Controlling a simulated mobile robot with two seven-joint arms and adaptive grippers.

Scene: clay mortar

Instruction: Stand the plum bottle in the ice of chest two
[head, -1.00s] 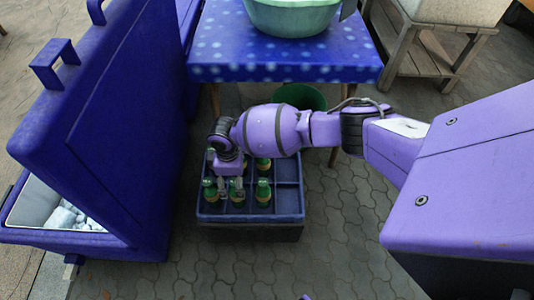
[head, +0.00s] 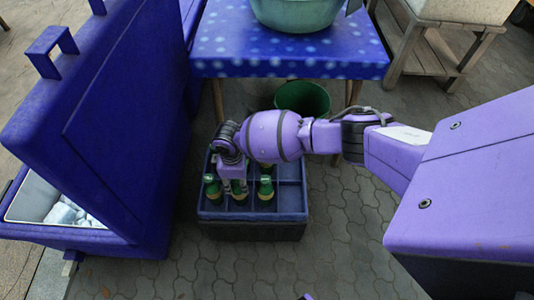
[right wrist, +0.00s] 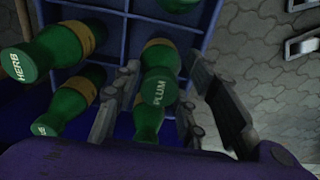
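The plum bottle (right wrist: 158,92), green with PLUM on its cap, stands in a blue divided crate (head: 250,217). My right gripper (head: 234,190) points down into the crate. In the right wrist view its fingers (right wrist: 160,100) are on either side of the plum bottle's neck, apart, with a gap on the right side. In the head view the gripper partly hides the bottle. A blue chest (head: 110,243) with a raised lid stands at the left, with pale ice (head: 68,214) inside. No number shows on it.
Other green bottles stand in the crate, including one marked HERB (right wrist: 18,64). A blue spotted table (head: 290,62) with a green basin (head: 298,12) stands behind, with a green bucket (head: 303,98) below. The chest's raised lid (head: 90,110) rises between crate and ice.

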